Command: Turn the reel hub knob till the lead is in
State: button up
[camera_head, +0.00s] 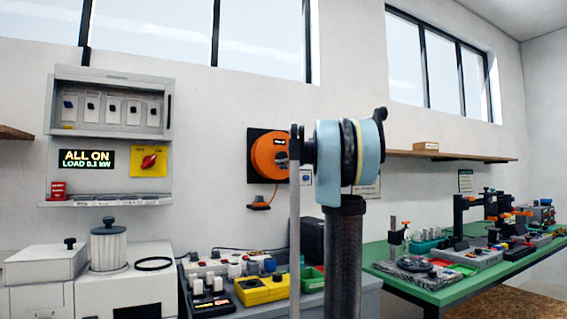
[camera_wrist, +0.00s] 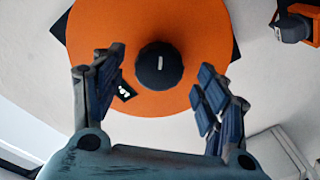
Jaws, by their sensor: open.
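The orange reel (camera_head: 268,158) is on a black backing plate on the wall, its right side hidden by my arm in the head view. In the wrist view the reel (camera_wrist: 205,40) fills the upper middle. Its round black hub knob (camera_wrist: 159,66) has a short white mark, nearly upright in the picture. My gripper (camera_wrist: 160,75) is open, with one finger on each side of the knob and visible gaps between. That end also shows at the wrist view's upper right (camera_wrist: 293,27).
A wall panel (camera_head: 109,140) with an "ALL ON" display and red switch is to the left. A bench below carries control boxes, including a yellow one (camera_head: 262,289). A green table (camera_head: 425,291) with equipment is at right. Wall space around the reel is mostly clear.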

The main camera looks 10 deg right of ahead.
aim_at(281, 157)
jog(key=shift+x, duration=1.5)
jog(key=c, duration=1)
jog(key=shift+c, duration=0.2)
jog(key=shift+s+m, duration=0.1)
jog(key=shift+m, duration=0.3)
